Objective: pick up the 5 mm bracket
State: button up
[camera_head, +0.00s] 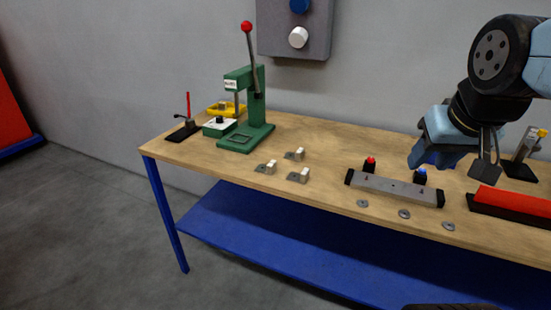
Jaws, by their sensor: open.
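Three small L-shaped brackets with grey feet and whitish upright blocks lie on the wooden workbench (330,140), left of its middle. One bracket (267,168) is at left, another bracket (295,154) is farther back, and a third bracket (299,175) is nearest the front edge. No size marking is readable, so I cannot tell which is the 5 mm one. My gripper (452,167) is open above the right part of the bench, well to the right of the brackets. No held object shows.
A green press (246,115) with a red-knobbed lever stands behind the brackets. A grey bar fixture (395,188) with black ends lies at centre right, with flat washers (404,214) in front. A red block (512,201) is at far right. Bare wood lies around the brackets.

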aim_at(270, 170)
jog(key=i, duration=0.85)
jog(key=u, duration=0.05)
